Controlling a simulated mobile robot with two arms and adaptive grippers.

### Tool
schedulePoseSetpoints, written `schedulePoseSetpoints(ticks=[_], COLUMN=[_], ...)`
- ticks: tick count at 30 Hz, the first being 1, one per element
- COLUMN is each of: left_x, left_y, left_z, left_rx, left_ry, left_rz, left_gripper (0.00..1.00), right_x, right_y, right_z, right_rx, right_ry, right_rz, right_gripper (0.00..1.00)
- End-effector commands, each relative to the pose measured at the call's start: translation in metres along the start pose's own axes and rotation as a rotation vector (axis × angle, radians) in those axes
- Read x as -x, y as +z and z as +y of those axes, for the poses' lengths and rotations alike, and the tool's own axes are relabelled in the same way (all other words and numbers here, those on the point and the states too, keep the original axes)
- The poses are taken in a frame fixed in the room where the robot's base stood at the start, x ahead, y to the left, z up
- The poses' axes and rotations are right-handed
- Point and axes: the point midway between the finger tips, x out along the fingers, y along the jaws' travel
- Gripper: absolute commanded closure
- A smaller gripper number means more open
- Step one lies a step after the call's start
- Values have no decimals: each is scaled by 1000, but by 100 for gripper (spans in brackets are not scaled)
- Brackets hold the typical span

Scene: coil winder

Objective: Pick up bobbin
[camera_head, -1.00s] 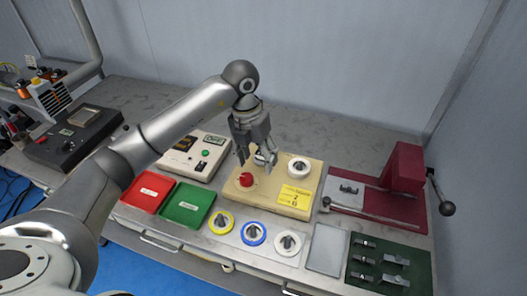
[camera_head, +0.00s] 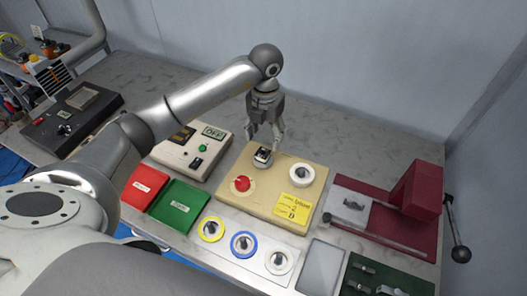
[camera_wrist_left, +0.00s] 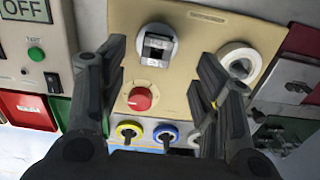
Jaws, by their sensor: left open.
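The bobbin, seemingly the small dark and white piece (camera_head: 263,154), sits on a round grey holder on top of the beige winder (camera_head: 233,199). In the left wrist view the bobbin (camera_wrist_left: 157,47) shows a pale square top with a dark band, near the top middle. My left gripper (camera_head: 265,138) is open, fingers pointing down, just above and behind the bobbin in the head view. In the left wrist view the open fingers (camera_wrist_left: 162,62) stand left and right of it, with nothing between them touching. My right gripper is not in view.
On the winder are a red knob (camera_head: 242,184), a white ring spool (camera_head: 301,175) and a yellow label (camera_head: 296,204). Yellow, blue and white spools (camera_head: 278,261) stand in front.

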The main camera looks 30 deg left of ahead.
Motion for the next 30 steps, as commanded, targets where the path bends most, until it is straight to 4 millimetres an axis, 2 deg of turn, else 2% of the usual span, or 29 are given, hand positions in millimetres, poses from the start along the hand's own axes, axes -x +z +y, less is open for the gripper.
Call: schedulePoseSetpoints(ticks=[5,11,15,23,30], left_x=[-12,-39,-57,-61,-61], left_y=[0,-2,0,0,0], left_z=[0,3,3,3,3], left_rx=[0,1,0,-1,-1], left_ry=[0,0,-1,1,0], left_rz=[2,6,2,-1,-1], left_gripper=[41,41,41,41,69], right_x=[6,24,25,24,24], right_y=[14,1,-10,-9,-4], right_z=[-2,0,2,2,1], right_rx=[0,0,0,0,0], right_ry=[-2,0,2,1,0], right_rz=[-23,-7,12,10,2], right_gripper=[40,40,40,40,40])
